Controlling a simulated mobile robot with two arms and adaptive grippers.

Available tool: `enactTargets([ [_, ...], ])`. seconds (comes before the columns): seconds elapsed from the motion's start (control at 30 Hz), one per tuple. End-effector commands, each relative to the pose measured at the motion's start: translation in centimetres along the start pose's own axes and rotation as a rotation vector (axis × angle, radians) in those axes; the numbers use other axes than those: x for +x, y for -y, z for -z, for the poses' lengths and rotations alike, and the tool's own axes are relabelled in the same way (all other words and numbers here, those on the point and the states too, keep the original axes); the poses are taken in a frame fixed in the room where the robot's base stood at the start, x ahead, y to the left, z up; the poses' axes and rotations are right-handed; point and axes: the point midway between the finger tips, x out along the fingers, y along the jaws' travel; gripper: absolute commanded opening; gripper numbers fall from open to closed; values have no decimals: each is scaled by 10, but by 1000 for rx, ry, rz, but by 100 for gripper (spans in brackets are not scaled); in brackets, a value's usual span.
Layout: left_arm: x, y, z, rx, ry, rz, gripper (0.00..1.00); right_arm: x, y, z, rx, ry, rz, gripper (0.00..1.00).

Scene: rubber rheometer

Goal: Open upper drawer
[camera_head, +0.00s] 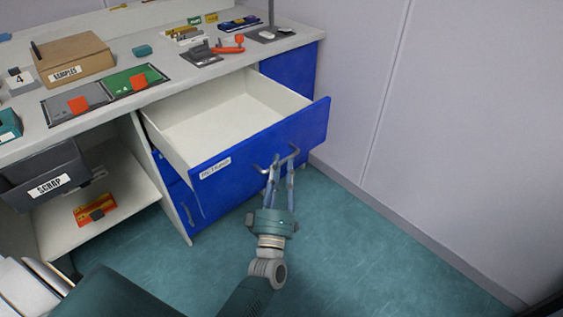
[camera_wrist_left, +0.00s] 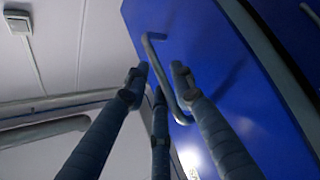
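The upper drawer (camera_head: 250,145) is pulled well out of the bench, and its pale inside looks empty. Its blue front carries a white label and a grey bar handle (camera_head: 262,169). My left gripper (camera_head: 281,168) is at the handle in front of the drawer. In the left wrist view, the handle (camera_wrist_left: 153,50) passes between the spread fingertips of the left gripper (camera_wrist_left: 157,80). A gap shows between fingers and bar, so the fingers look open; whether one touches the bar I cannot tell. My right gripper is not in view.
A lower blue drawer front (camera_head: 181,202) is partly hidden below. The bench top (camera_head: 115,100) holds a samples box (camera_head: 75,60), mats and small tools. A dark scrap bin (camera_head: 45,172) hangs at left. A wall stands at right; the green floor (camera_head: 350,250) before it is clear.

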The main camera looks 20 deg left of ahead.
Motion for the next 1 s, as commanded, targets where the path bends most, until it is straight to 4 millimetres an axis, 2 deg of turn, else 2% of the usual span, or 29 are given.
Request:
enactTargets([
  [0.2,-50,2,0,1,3,4,24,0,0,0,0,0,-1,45],
  [0.43,-89,1,0,0,1,4,24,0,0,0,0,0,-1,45],
  [0.63,-102,1,0,0,0,2,24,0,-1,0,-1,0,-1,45],
  [1.0,-103,0,0,0,-1,2,24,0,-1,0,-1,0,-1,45],
])
